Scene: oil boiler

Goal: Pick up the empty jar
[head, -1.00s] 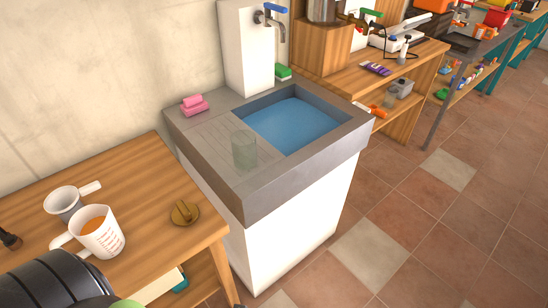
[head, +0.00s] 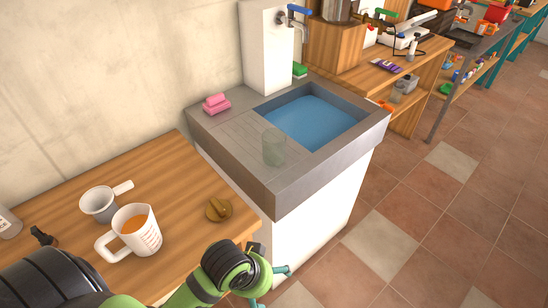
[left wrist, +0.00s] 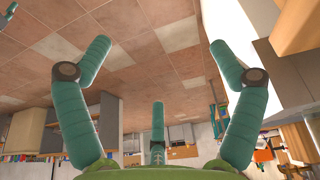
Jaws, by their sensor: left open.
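The empty jar (head: 274,147) is clear greenish glass and stands upright on the grey ribbed drainboard of the sink (head: 235,138), left of the blue water basin. My left gripper (head: 275,285) is low in the head view, in front of the sink and beside the wooden table's edge, well below and apart from the jar. In the left wrist view its teal fingers (left wrist: 155,60) are spread wide with nothing between them. The jar does not show in that view.
The wooden table (head: 190,185) at left holds a measuring cup of orange liquid (head: 134,232), a white-handled cup (head: 100,203) and a brass-coloured lid (head: 219,209). A pink sponge (head: 216,104) lies on the sink's back left. A tap (head: 296,14) stands behind the basin. Tiled floor is clear at right.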

